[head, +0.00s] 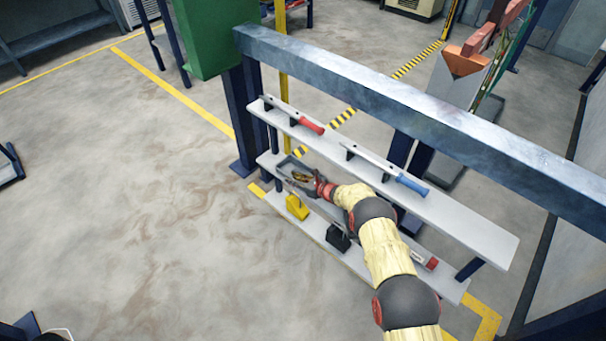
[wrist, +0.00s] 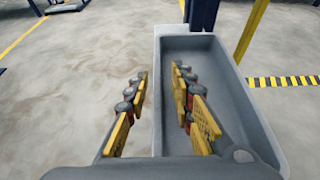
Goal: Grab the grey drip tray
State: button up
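The grey drip tray (head: 288,166) is on the middle shelf, near its left end, partly hidden by my gripper (head: 302,179). In the wrist view the grey tray (wrist: 205,58) is a long, empty box with raised walls. My gripper (wrist: 159,78) straddles the tray's left wall. One yellow-padded finger is outside the wall and the other is inside the tray. A gap shows between each finger and the wall, so the gripper is open and holds nothing.
The upper shelf (head: 455,220) holds a red-handled tool (head: 311,125) and a blue-handled tool (head: 411,185) close above my arm. A yellow block (head: 297,207) and a black block (head: 338,238) are lower down. A steel beam (head: 400,110) runs behind. The floor at left is clear.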

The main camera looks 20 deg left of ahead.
jog(key=shift+w+a+f, duration=0.15)
jog(key=shift+w+a, duration=0.1)
jog(key=shift+a, duration=0.25)
jog(key=shift+c, duration=1)
jog(key=c, duration=0.4)
grip_shut()
